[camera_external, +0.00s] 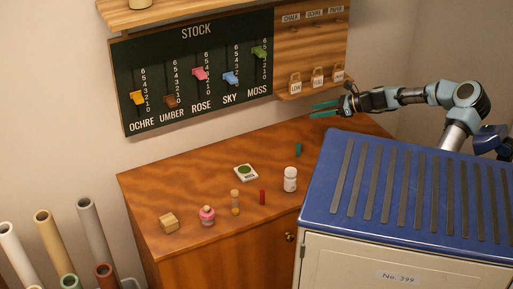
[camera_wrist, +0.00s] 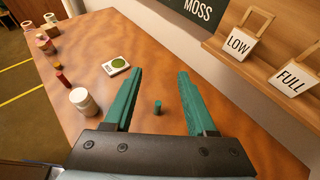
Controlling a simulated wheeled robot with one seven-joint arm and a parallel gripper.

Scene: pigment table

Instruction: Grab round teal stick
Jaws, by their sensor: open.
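The round teal stick (camera_external: 298,150) stands upright on the wooden table, toward its right back part. In the wrist view the stick (camera_wrist: 158,107) shows between my two fingers, below and beyond them. My gripper (camera_external: 325,109) has teal fingers and is raised above the table, near the wall at the back right. In the wrist view my gripper (camera_wrist: 158,75) is open, with nothing between the fingers. The fingers are apart from the stick.
A white jar (camera_external: 290,179), a card with a green disc (camera_external: 246,172), a red stick (camera_external: 262,197), a corked vial (camera_external: 235,203), a pink bottle (camera_external: 207,215) and a wooden block (camera_external: 169,223) stand on the table. A blue-topped cabinet (camera_external: 400,190) stands in front right.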

